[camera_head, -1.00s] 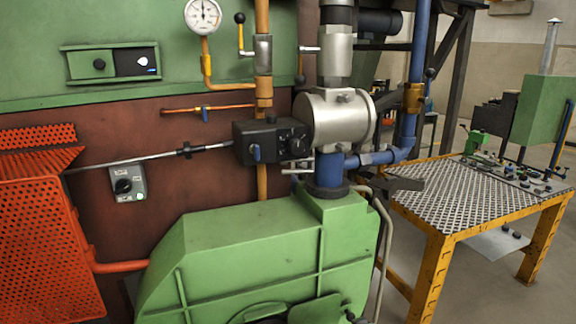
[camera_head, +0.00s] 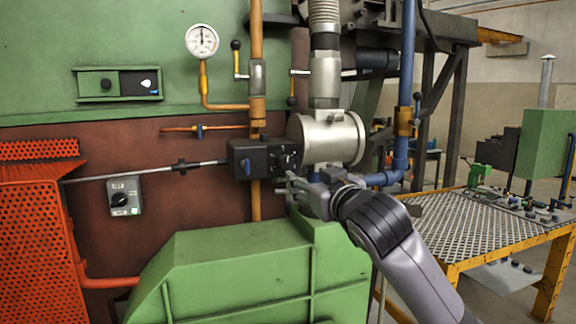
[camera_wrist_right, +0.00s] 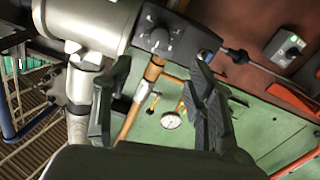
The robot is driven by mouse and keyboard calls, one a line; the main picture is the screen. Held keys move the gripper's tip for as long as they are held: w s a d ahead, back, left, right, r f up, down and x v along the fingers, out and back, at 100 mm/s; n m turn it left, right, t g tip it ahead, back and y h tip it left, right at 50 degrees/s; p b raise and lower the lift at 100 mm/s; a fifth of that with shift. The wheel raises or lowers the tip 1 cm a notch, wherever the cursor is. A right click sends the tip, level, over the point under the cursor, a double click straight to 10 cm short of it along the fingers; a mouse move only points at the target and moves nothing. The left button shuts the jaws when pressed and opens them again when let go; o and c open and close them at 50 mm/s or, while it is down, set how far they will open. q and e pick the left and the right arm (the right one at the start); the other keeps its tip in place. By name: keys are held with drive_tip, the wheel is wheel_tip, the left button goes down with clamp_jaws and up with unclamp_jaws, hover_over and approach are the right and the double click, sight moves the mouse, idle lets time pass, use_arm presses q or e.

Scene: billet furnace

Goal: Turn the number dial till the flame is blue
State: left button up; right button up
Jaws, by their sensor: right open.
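The black control box (camera_head: 252,160) sits on the pipework beside the silver cylinder. The dial also shows in the right wrist view (camera_wrist_right: 157,38). My right gripper (camera_head: 284,184) is open and empty, just below and in front of the dial, apart from it. In the right wrist view its two fingers (camera_wrist_right: 160,64) are spread, with the dial beyond the tips. A small blue and white flame shape (camera_head: 147,84) shows in the dark window on the green wall. My left gripper is not in view.
A rod (camera_head: 130,173) runs left from the box. A grey switch box (camera_head: 125,197) is on the brown wall. The silver cylinder (camera_head: 330,139) and pipes stand close around the dial. The green housing (camera_head: 230,265) lies below; a yellow-framed table (camera_head: 500,220) is at right.

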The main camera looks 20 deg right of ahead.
sight(288, 164)
drive_tip(key=w, duration=0.4)
drive_tip(key=w+p, duration=0.1)
drive_tip(key=w, duration=0.4)
drive_tip(key=w+p, duration=0.1)
drive_tip(key=w, duration=0.3)
drive_tip(key=shift+w+a, duration=0.15)
drive_tip(key=shift+a, duration=0.1)
drive_tip(key=shift+p, duration=0.35)
drive_tip(key=c, duration=1.1)
